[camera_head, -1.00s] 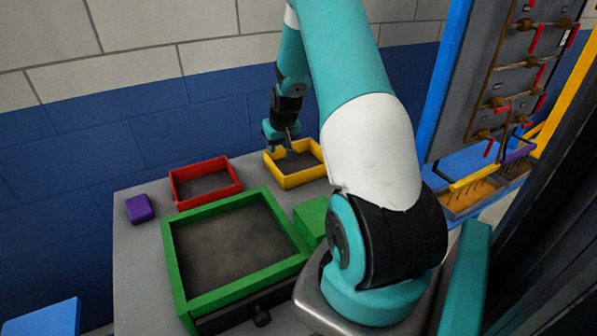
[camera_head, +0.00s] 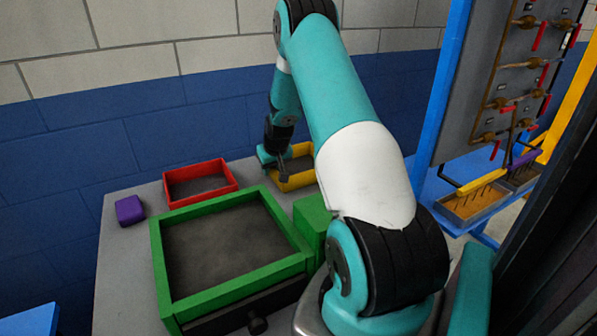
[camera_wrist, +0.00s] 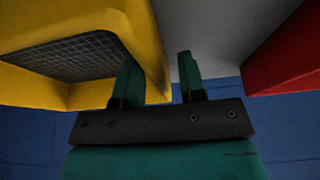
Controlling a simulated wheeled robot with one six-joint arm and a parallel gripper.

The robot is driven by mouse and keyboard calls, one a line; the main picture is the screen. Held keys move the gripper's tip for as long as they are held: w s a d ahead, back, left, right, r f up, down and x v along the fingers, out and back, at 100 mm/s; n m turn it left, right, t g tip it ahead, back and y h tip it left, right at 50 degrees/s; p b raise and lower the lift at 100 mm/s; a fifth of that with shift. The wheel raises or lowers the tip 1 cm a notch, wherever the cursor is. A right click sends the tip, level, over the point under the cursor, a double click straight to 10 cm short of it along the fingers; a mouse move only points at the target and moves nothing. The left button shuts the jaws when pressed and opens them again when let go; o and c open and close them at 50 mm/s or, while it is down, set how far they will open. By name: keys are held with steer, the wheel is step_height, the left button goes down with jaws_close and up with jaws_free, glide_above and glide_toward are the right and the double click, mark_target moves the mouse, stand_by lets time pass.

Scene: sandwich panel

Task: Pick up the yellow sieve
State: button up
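The yellow sieve (camera_head: 297,183) is a square yellow frame with a dark mesh bottom, lying on the grey table at the back right. My gripper (camera_head: 284,176) is at its left wall, pointing down. In the wrist view, the sieve (camera_wrist: 152,40) fills the upper left. One finger of my gripper (camera_wrist: 160,75) is on the inner side of the sieve wall and the other is outside it. A grey gap shows between the wall and the outer finger, so the gripper is open. The arm hides part of the sieve's right side in the head view.
A red sieve (camera_head: 167,189) lies left of the yellow one. A large green-framed box (camera_head: 160,262) stands in front, with a green block (camera_head: 312,220) beside it. A purple block (camera_head: 130,210) lies at the table's left. A panel rack (camera_head: 440,110) stands right.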

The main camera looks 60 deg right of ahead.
steer(key=shift+c, duration=0.4)
steer(key=shift+r, duration=0.1)
jaws_close()
